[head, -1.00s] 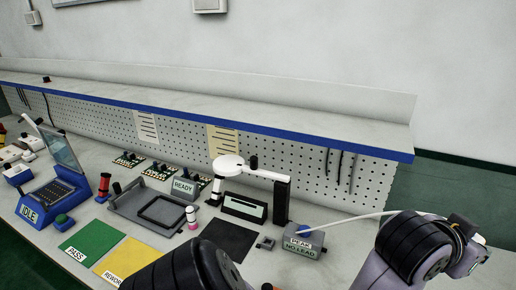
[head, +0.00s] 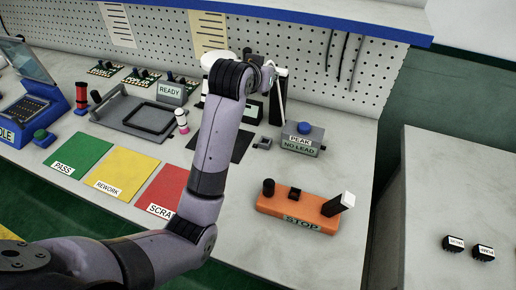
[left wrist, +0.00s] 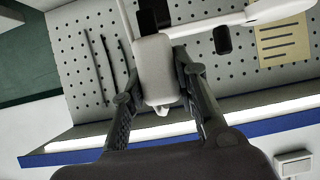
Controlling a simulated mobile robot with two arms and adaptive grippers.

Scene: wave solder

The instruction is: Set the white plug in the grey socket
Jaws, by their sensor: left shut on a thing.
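My left gripper (head: 268,76) is raised over the back of the bench near the black lamp post, its fingers mostly hidden behind my own arm. In the left wrist view the gripper (left wrist: 156,70) is shut on the pale grey-white plug (left wrist: 157,62), which has a small white tip. A thin white strand (head: 283,100) hangs by the gripper in the head view. A small grey block with a dark opening, the likely grey socket (head: 262,143), sits on the bench below, apart from the plug. My right gripper is not in view.
The grey PEAK / NO LEAD box (head: 303,139) with a blue dome stands right of the socket. The orange STOP box (head: 298,210) is nearer the front. A ring lamp and pegboard (head: 300,50) are behind. Bench between the socket and orange box is clear.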

